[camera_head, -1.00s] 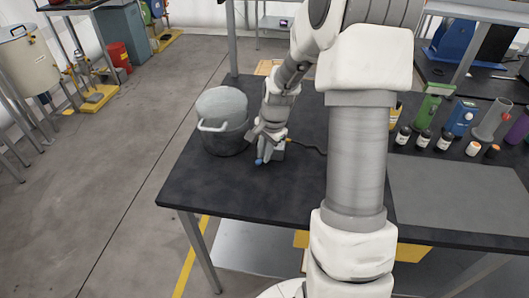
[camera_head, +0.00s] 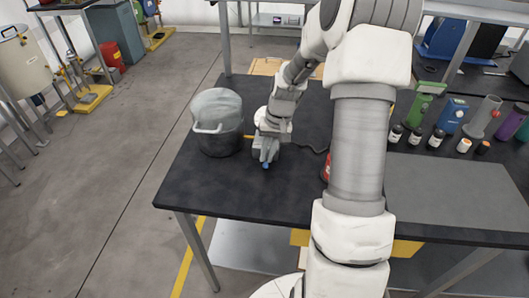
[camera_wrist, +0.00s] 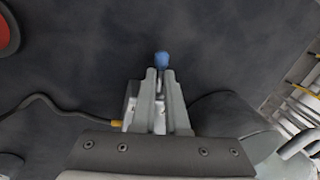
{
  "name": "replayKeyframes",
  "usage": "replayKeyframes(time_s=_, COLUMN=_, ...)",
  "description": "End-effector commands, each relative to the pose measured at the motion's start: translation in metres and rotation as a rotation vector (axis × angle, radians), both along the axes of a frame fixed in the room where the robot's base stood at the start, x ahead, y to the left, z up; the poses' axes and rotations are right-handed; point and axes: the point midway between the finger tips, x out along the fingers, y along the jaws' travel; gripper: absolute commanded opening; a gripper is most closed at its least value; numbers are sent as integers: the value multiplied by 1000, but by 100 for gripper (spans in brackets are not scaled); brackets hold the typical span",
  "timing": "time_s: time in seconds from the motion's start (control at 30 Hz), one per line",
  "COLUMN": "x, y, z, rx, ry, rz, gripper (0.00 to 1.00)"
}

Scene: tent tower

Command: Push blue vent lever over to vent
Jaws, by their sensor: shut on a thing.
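The blue vent lever (camera_head: 265,166) shows as a small blue tip just below my gripper (camera_head: 266,156) on the black table. In the wrist view the blue tip (camera_wrist: 162,61) sticks out just past the fingertips of my gripper (camera_wrist: 159,76). The fingers are close together, with the lever at their ends. A pale fitting (camera_wrist: 131,108) with a yellow plug (camera_wrist: 116,123) is partly hidden behind the fingers. The lever's stem and base are hidden by my gripper.
A grey pot (camera_head: 218,140) stands close left of my gripper. A dark cable (camera_wrist: 45,98) runs from the yellow plug. A red object (camera_head: 326,168) is half hidden by my arm. Bottles and colored devices (camera_head: 437,138) stand at right. The table's front left is clear.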

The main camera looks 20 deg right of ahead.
Motion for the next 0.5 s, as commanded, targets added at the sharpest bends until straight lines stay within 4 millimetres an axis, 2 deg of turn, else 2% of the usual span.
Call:
replayKeyframes(time_s=0.2, x=-2, y=-4, z=0, rx=3, ry=6, rz=179, gripper=0)
replayKeyframes(time_s=0.5, x=-3, y=-9, z=0, rx=3, ry=8, rz=342, gripper=0)
